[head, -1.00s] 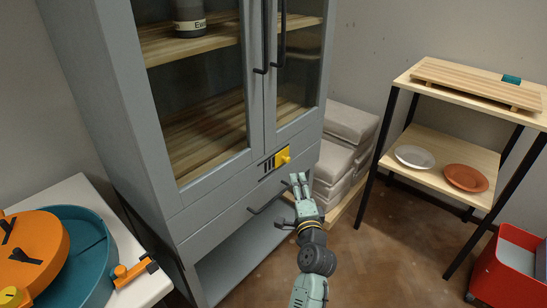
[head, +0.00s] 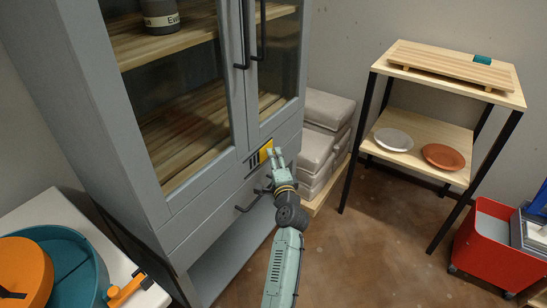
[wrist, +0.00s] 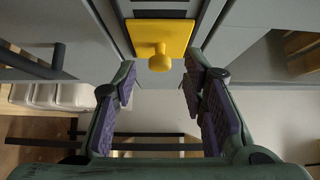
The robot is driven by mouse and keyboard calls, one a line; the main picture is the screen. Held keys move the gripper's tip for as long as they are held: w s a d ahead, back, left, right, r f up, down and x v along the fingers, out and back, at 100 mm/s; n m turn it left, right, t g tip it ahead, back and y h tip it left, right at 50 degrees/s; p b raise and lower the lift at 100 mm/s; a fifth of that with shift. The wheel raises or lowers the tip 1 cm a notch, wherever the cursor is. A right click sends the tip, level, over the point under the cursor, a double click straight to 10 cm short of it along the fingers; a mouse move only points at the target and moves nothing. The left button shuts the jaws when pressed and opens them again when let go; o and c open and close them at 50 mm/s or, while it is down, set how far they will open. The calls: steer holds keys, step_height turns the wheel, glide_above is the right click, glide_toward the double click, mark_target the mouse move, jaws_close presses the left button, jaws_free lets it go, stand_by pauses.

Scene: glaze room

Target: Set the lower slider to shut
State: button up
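The slider is a yellow plate (head: 265,152) with a round yellow knob (wrist: 160,57), on the front of the grey cabinet below its glass doors. It is the only slider I can make out. Dark bar marks (head: 254,162) show on the cabinet just left of the plate in the head view. My gripper (head: 276,157) is in front of the plate and partly covers it. In the wrist view my gripper (wrist: 160,74) is open, with one finger on each side below the plate. The knob is between the fingertips' lines, and neither finger appears to touch it.
A dark drawer handle (head: 248,202) sticks out below the slider, close to my wrist. Dark door handles (head: 241,40) hang above. A wooden shelf stand (head: 455,90) and red cart (head: 478,245) stand further right.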

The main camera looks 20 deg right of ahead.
steer(key=shift+w+d, duration=0.1)
steer(key=shift+w, duration=0.65)
steer(key=shift+c, duration=0.4)
jaws_close()
